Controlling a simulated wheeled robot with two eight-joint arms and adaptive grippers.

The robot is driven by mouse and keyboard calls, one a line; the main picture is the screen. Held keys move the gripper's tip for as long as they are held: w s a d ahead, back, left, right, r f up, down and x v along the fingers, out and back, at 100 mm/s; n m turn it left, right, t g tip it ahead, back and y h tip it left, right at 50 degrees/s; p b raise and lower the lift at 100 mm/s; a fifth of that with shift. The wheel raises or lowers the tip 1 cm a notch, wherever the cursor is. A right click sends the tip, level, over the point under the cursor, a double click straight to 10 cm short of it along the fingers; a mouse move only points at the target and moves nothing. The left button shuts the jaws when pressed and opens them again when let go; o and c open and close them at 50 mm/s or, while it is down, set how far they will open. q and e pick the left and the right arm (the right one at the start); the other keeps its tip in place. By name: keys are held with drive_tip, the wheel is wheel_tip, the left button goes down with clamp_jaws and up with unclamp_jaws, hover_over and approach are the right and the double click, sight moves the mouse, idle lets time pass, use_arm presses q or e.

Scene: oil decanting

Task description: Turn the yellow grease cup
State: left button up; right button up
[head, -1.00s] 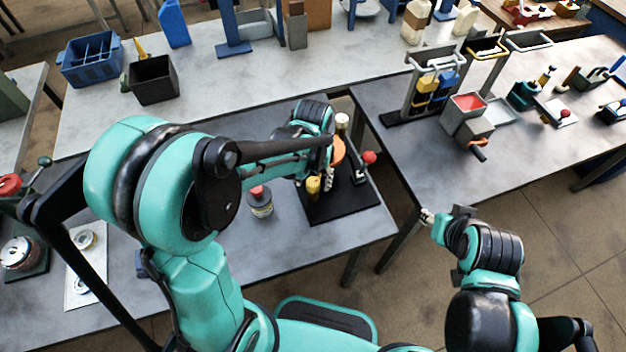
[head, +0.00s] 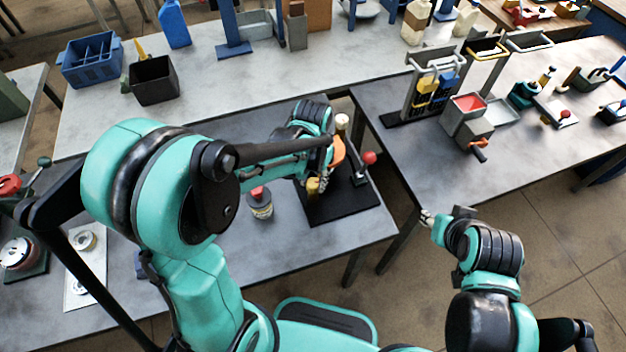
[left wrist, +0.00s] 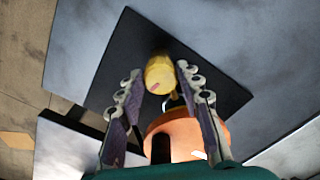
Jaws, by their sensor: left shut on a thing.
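The yellow grease cup (head: 312,187) is on a black base plate (head: 345,208) on the near table, partly hidden by my left gripper (head: 319,184). In the left wrist view the yellow cup (left wrist: 159,74) is between the fingertips of my left gripper (left wrist: 157,72), which is shut on it. An orange rounded part (left wrist: 175,132) is close beside the fingers; it also shows in the head view (head: 338,152). My right gripper (head: 444,214) hangs off the table's right side, away from the cup; its jaw opening is unclear.
A red-knobbed lever (head: 369,158) stands at the plate's right side. A small red-capped jar (head: 260,204) stands left of the plate. A crank box (head: 472,128) and a rack (head: 428,85) stand on the right table. Bare tabletop lies in front of the plate.

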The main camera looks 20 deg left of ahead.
sight(312, 183)
use_arm(q)
drive_tip(key=m, duration=0.6)
drive_tip(key=shift+m, duration=0.3)
idle(0.4)
drive_tip(key=o, duration=1.2)
drive_tip(key=shift+c, duration=0.2)
wheel_tip(312, 183, up, 12)
drive_tip(key=shift+a, duration=0.1)
